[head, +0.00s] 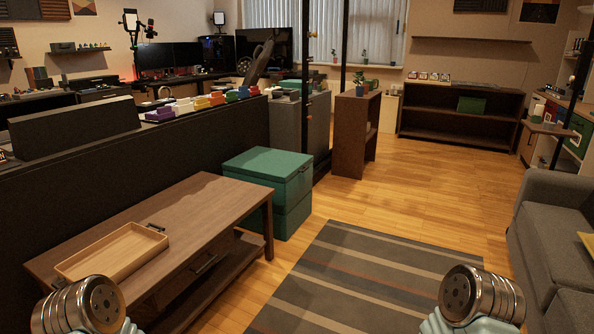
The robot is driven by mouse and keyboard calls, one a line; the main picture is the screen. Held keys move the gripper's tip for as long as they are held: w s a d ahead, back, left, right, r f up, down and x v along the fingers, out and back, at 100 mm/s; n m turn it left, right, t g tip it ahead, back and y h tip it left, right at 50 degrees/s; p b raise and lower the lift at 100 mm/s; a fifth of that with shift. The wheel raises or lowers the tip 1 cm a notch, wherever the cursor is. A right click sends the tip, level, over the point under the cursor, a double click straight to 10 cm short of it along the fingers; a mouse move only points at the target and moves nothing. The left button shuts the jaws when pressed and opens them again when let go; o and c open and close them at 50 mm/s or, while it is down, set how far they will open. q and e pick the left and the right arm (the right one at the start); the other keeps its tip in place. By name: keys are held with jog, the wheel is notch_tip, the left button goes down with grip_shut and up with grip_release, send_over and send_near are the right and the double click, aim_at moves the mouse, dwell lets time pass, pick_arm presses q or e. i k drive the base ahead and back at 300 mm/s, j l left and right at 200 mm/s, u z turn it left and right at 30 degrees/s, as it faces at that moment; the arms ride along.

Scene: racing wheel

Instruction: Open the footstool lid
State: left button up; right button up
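A teal, box-shaped footstool (281,216) stands on the wooden floor left of the picture's middle, beyond the far end of a wooden coffee table. Its flat lid (268,164) lies level on top and looks closed, with a seam around the body below it. A small dark detail shows on the side near the right corner; I cannot tell what it is. Only rounded metal links of my two arms show at the bottom left and bottom right. Neither gripper is in view, and both arms are well short of the footstool.
The coffee table (190,210) carries a wooden tray (113,252) and partly blocks the front left. A dark partition (180,150) runs behind it. A striped rug (360,275) and bare floor (420,190) leave room in the middle. A grey sofa (550,230) stands right.

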aim_at(278, 166)
jog(key=i+l+z, duration=0.25)
jog(key=i+z, duration=0.2)
jog(key=i, duration=0.6)
jog(key=i+j+z, duration=0.1)
jog(key=i+z, duration=0.4)
jog(key=i, duration=0.55)
